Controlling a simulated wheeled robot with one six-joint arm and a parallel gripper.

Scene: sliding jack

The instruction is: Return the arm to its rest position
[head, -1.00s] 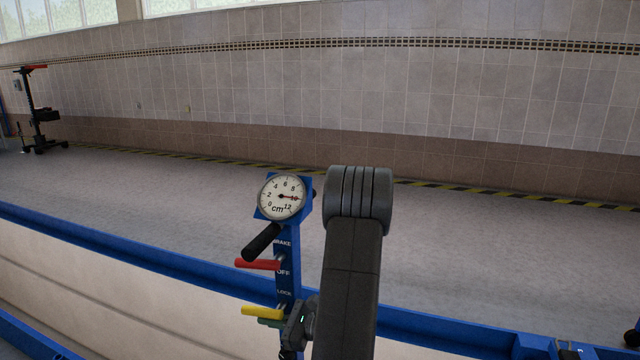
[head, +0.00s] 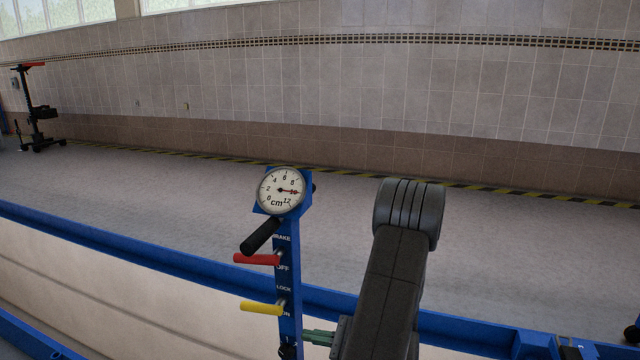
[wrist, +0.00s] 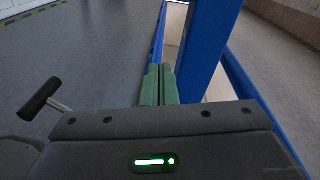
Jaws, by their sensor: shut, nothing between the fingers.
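The sliding jack's blue post (head: 288,240) stands upright left of my arm in the head view. Its round gauge (head: 282,190) has a red needle near 10. A black handle (head: 260,236), a red lever (head: 257,259) and a yellow lever (head: 262,308) stick out to the left. My gripper (head: 308,335) is low, just right of the post and below the yellow lever. Its green fingers also show in the wrist view (wrist: 160,85), shut together and empty, beside the blue post (wrist: 208,45). I cannot tell whether they touch the post. The black handle (wrist: 40,98) shows at left there.
A blue rail (head: 150,254) runs along the pit edge behind the post. Grey floor (head: 520,240) lies open beyond it, up to a tiled wall (head: 450,95). A dark wheeled stand (head: 38,115) is far left.

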